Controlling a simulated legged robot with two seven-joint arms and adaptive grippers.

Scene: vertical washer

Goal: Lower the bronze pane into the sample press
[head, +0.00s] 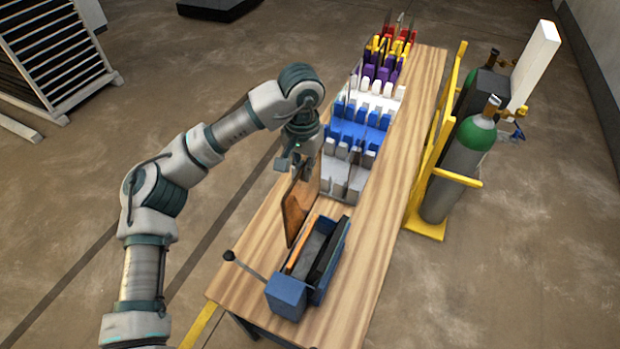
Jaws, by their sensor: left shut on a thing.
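The bronze pane (297,212) is a thin brown plate held upright on edge. My left gripper (303,172) is shut on its upper end. The pane hangs just behind and left of the sample press (287,297), a blue vise-like box with a side lever ending in a dark knob. Inside the press I see an orange strip, a grey middle and a dark block. The pane's lower end is close to the press's far left corner; I cannot tell whether they touch. My right gripper is not in view.
A row of slotted racks, grey (337,176), blue (362,126), white, purple, yellow and red, runs along the wooden table (385,230) behind the pane. Gas cylinders (462,160) in a yellow stand are right of the table. Bare tabletop lies right of the press.

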